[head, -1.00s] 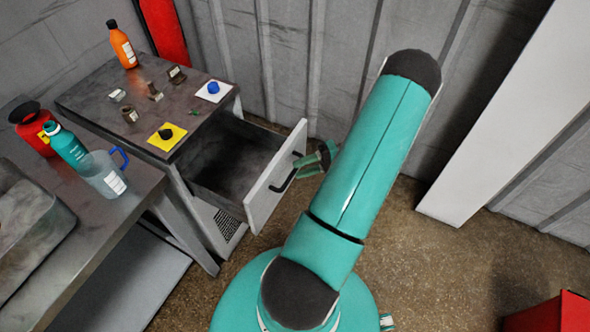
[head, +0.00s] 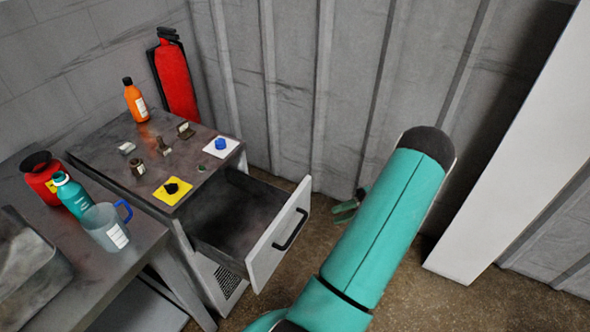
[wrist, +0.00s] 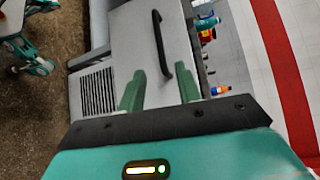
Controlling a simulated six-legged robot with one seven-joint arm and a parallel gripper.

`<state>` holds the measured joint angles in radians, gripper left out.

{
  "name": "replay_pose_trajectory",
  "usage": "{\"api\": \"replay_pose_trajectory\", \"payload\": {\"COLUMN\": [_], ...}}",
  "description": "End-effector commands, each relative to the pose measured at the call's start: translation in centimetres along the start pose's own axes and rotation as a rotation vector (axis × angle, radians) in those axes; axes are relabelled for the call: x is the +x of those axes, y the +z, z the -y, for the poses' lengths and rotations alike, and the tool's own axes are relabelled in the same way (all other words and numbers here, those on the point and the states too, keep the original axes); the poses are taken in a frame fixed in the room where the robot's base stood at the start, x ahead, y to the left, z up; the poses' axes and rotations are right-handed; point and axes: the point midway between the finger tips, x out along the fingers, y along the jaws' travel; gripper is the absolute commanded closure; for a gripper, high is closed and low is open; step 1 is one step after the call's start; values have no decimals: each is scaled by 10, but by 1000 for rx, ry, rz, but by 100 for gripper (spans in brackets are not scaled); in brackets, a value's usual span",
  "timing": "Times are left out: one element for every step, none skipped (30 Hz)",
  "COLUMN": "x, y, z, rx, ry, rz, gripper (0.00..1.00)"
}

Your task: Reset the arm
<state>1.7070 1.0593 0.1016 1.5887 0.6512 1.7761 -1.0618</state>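My teal arm reaches up across the head view, and my gripper (head: 347,208) shows partly from behind it, right of the open drawer (head: 262,262). In the wrist view its two green fingers (wrist: 160,92) are spread apart with nothing held between them. The drawer's black handle (head: 291,230) is apart from the fingers in the head view. The wrist view also shows the grey drawer front and the handle (wrist: 158,42) beyond the fingers.
The cabinet top (head: 150,150) holds an orange bottle (head: 136,101), small metal parts, a yellow pad (head: 166,197) and a white pad (head: 213,152). A bench at left holds a teal bottle (head: 72,195) and a clear jug (head: 104,232). A red extinguisher (head: 177,85) stands behind.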

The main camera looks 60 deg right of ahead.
Motion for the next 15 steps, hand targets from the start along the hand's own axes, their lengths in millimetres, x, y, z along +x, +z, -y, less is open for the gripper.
{"api": "replay_pose_trajectory", "payload": {"x": [0,0,0,0,0,0,1,2,4,7,11,18,24,32,43], "y": [0,0,0,0,0,0,0,-1,-3,-4,-7,-10,-13,-16,-19], "z": [0,0,0,0,0,0,1,2,6,9,14,22,30,38,50], "rx": [0,0,0,0,0,0,0,0,1,3,5,10,14,18,23], "ry": [0,0,0,0,0,0,2,6,17,29,47,77,104,135,182], "rz": [0,0,0,0,0,0,2,5,14,24,37,60,80,102,133], "gripper": [66,66,66,66,66,66,66,66,66,66,66,66,66,66,66]}}
